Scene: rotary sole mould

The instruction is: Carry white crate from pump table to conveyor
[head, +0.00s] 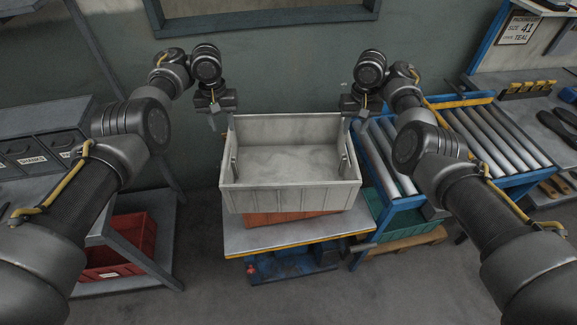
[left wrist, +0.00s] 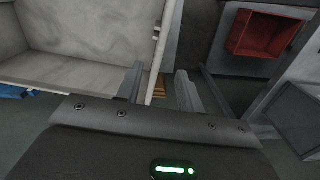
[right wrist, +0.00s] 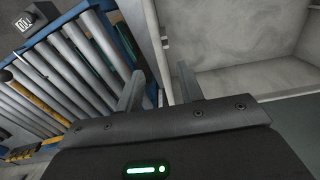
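The white crate (head: 290,198) is upright and looks empty, above the pump table (head: 245,240). An orange object (head: 285,218) shows under it; I cannot tell if they touch. My left gripper (head: 220,122) is open at the crate's left side, toward the back. In the left wrist view its fingers (left wrist: 163,90) stand apart, with the crate's wall edge between them. My right gripper (head: 354,122) is open at the right side. In the right wrist view its fingers (right wrist: 158,92) stand apart on either side of the wall edge. The conveyor (head: 388,165) has grey rollers in a blue frame.
More rollers (head: 495,140) lie further right, beside a bench with dark soles (head: 555,130). A drawer cabinet (head: 35,150) and a red bin (head: 118,245) stand at left. A teal bin (head: 400,218) is under the conveyor. The wall is close behind the crate.

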